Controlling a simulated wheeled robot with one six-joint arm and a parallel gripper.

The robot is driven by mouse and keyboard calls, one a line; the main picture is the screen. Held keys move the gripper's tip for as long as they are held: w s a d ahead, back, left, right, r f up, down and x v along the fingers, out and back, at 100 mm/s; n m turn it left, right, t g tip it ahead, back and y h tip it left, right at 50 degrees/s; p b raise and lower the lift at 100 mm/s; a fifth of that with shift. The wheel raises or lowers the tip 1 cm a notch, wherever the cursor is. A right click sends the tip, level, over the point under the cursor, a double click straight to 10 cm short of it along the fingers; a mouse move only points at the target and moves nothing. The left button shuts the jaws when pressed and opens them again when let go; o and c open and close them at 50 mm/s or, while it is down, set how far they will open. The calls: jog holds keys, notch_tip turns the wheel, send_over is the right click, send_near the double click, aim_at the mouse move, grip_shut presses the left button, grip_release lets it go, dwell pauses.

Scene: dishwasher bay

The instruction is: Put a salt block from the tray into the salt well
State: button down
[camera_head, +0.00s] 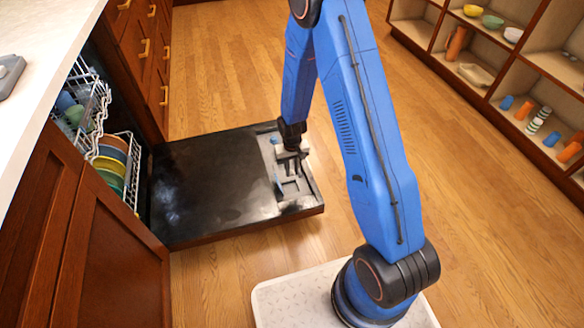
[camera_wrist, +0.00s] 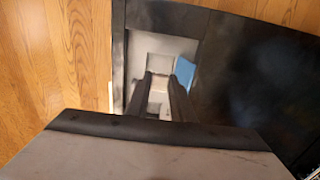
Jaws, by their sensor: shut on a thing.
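My gripper (camera_head: 296,158) points down over the pale grey panel (camera_head: 301,201) at the outer end of the open dishwasher door. In the wrist view my gripper (camera_wrist: 165,84) has its two dark fingers close together, shut on a small pale thing that looks like a salt block (camera_wrist: 158,92). The fingers hide most of it. A blue flap or piece (camera_wrist: 185,72) lies just right of the fingers. Recesses show in the panel around the fingertips, but I cannot tell which one is the salt well, or whether the block touches it.
The black door (camera_head: 205,185) lies flat and is mostly bare. Racks with bowls and plates (camera_head: 110,165) stand inside the dishwasher at the left. Open shelves (camera_head: 500,60) with bowls and bottles line the right. Wooden floor around the door is clear.

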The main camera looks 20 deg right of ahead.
jog(key=shift+a+f, duration=0.1)
jog(key=shift+f, duration=6.8)
jog(key=shift+f, duration=0.1)
jog(key=c, duration=1.5)
grip_release()
jog(key=shift+o, duration=0.2)
notch_tip(320, 180, up, 7)
